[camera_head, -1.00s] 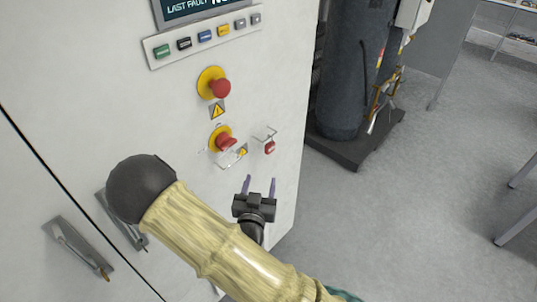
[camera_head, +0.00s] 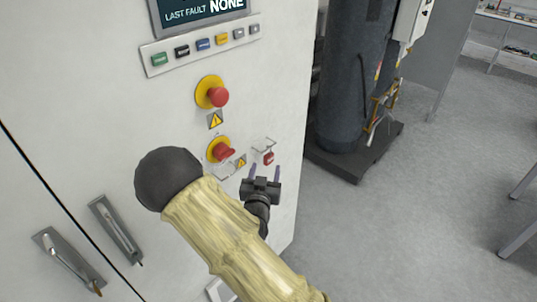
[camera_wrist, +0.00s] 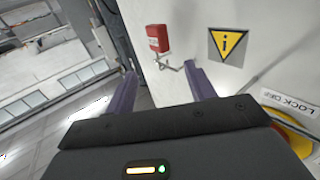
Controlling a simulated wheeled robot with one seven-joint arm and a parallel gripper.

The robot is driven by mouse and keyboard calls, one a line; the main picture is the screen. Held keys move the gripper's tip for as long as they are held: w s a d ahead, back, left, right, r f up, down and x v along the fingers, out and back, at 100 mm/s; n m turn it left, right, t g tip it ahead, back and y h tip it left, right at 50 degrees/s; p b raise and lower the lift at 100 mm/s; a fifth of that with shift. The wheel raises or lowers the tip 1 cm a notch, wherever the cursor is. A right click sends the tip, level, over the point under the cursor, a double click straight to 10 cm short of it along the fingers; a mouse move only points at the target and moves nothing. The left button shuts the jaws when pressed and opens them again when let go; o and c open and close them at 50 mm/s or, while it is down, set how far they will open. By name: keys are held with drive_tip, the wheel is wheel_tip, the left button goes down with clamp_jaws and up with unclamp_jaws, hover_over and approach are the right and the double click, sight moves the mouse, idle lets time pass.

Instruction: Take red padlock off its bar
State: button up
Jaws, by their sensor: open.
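The red padlock (camera_head: 268,158) hangs on a thin metal bar (camera_head: 262,143) on the white cabinet front, right of the lower red knob. In the wrist view the red padlock (camera_wrist: 158,38) is at the top middle, with the bent bar (camera_wrist: 172,66) beside it. My gripper (camera_head: 264,172) is just below the padlock in the head view. Its two purple fingers (camera_wrist: 163,88) are apart with nothing between them. In the wrist view the padlock lies beyond the fingertips. I cannot tell the exact gap.
A red rotary knob on a yellow plate (camera_head: 220,150) is close left of the padlock, with a red push button (camera_head: 218,97) above it. Yellow warning labels (camera_wrist: 229,46) are beside them. A dark tank (camera_head: 345,90) stands right of the cabinet. The floor (camera_head: 400,220) there is clear.

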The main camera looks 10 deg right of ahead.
sight(269, 157)
drive_tip(key=p+x, duration=0.1)
drive_tip(key=x, duration=0.5)
drive_tip(key=shift+w+d+p, duration=0.15)
drive_tip(key=shift+w+p, duration=0.25)
clamp_jaws()
